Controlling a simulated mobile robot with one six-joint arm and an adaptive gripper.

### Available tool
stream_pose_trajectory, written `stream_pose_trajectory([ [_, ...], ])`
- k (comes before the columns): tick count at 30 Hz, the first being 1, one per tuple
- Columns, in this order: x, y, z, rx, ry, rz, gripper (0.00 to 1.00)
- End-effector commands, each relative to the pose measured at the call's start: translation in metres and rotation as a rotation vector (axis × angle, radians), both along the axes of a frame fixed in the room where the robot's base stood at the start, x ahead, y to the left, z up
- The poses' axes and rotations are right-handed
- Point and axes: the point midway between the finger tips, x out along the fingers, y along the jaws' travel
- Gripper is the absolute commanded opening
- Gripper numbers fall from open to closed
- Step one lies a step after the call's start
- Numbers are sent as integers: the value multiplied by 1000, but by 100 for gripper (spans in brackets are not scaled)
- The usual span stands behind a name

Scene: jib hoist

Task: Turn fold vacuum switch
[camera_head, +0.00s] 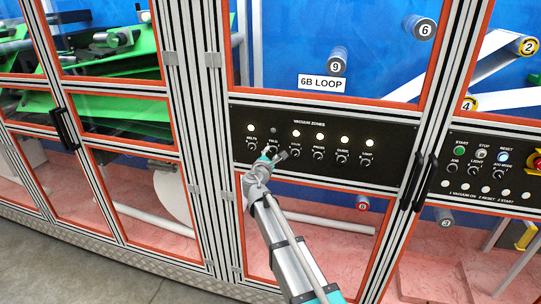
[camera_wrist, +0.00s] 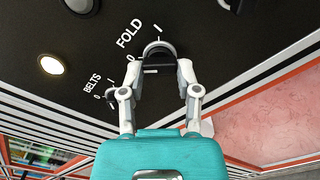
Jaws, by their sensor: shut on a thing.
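The fold vacuum switch (camera_wrist: 160,52) is a dark round knob under the FOLD label in the wrist view, with 0 and I marks beside it. My gripper (camera_wrist: 161,73) has one finger on each side of the knob and is shut on it. Which mark the knob points to is hard to tell. In the head view my gripper (camera_head: 271,156) is at the second knob from the left in the vacuum zones panel (camera_head: 310,121) and mostly hides it. The lamp (camera_head: 273,130) above that knob is dark.
The belts lamp (camera_wrist: 50,65) is lit, and the belts knob (camera_wrist: 113,97) sits close to my left finger. Several more knobs and lit lamps line the panel to the right. A second panel with push buttons (camera_head: 459,150) is at the far right. Door handles (camera_head: 411,180) project between them.

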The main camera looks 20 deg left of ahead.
Motion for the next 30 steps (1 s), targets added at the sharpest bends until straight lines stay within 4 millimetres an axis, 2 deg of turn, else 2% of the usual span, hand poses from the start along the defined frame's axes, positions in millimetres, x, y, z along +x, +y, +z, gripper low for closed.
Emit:
stream_pose_trajectory([
  [12,0,0,0,-11,0,0,0],
  [13,0,0,0,-11,0,0,46],
  [18,0,0,0,-10,0,0,77],
  [30,-1,0,0,-9,0,0,77],
])
